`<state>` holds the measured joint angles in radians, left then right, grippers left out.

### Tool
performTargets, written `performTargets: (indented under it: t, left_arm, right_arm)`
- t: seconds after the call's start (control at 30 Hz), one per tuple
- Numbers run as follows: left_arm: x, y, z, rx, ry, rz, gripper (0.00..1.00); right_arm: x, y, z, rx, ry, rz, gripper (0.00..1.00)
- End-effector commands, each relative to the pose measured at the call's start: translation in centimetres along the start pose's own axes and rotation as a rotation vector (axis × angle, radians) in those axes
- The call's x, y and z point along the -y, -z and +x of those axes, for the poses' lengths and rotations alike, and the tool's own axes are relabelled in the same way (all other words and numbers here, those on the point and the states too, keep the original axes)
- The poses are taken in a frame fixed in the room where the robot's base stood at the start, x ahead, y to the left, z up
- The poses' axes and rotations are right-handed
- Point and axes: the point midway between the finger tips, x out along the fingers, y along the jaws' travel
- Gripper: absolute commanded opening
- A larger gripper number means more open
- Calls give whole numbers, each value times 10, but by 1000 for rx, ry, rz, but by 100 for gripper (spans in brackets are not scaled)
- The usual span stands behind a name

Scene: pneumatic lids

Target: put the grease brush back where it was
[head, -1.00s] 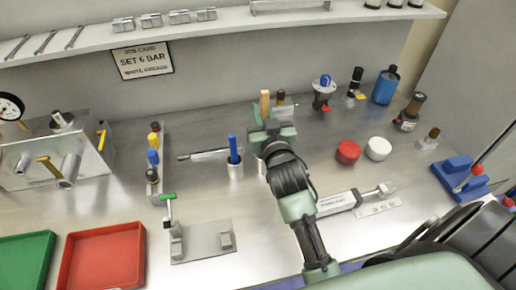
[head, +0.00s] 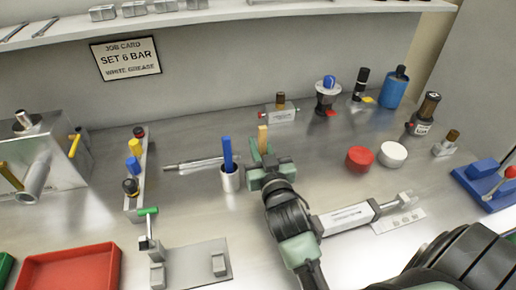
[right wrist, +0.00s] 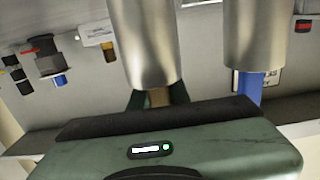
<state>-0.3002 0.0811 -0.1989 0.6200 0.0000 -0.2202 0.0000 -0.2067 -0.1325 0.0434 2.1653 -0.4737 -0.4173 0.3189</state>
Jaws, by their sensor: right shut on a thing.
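My right gripper (head: 266,168) is shut on a brush with a tan wooden handle (head: 262,138). The handle stands upright above the jaws in the head view. In the right wrist view the tan handle (right wrist: 158,97) comes out of the mouth of a metal cup (right wrist: 145,40), so the brush's lower part appears to be inside that cup. The gripper hides this cup in the head view. A second cup (head: 230,181) beside it on the left holds a blue-handled tool (head: 227,153). The bristles are hidden. My left gripper is not in view.
A metal rod tool (head: 193,164) lies left of the cups. A cylinder with a rod (head: 345,218) lies right of my gripper. Red cap (head: 360,158) and white cap (head: 392,154) stand further right. A strip with coloured knobs (head: 140,190) is at left.

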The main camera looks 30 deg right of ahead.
Motion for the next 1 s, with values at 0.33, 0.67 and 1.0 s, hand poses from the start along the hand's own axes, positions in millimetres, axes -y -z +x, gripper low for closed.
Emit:
performTargets:
  t: [0.33,0.67,1.0]
  left_arm:
    - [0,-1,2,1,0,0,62]
    - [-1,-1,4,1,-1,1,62]
    - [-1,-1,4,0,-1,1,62]
  right_arm:
    - [0,-4,0,-1,0,0,0]
    - [0,-10,0,0,0,0,0]
    - [0,-10,0,0,0,0,39]
